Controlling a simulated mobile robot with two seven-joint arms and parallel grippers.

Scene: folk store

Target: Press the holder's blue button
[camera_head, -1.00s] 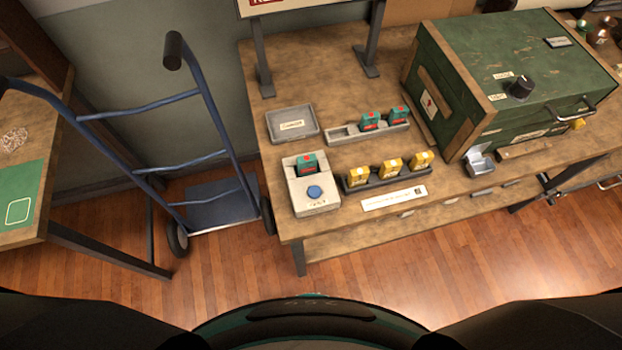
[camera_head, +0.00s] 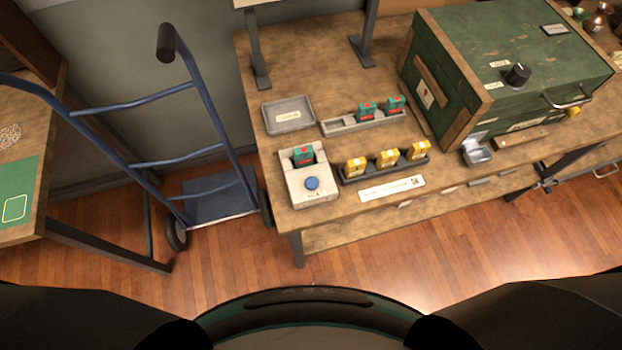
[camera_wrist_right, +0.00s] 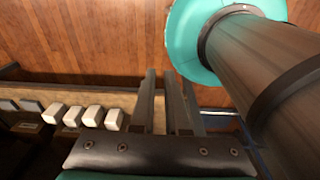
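The holder (camera_head: 319,198) is a pale grey box near the front left corner of the wooden workbench. A round blue button (camera_head: 312,183) sits on its front part. A teal cartridge (camera_head: 303,154) with a red mark stands upright in the slot behind the button. Neither gripper shows in the head view, and nothing touches the button there. My right gripper (camera_wrist_right: 160,72) shows in the right wrist view, with two dark fingers close together and a narrow gap between them. It holds nothing that I can make out. The holder is not identifiable in that view.
A dark rack with several yellow cartridges (camera_head: 387,159) stands right of the holder. Behind are an empty grey tray (camera_head: 304,113) and a grey rack (camera_head: 336,126) with two teal cartridges. A green chest (camera_head: 515,75) fills the bench's right. A blue hand truck (camera_head: 207,115) stands left.

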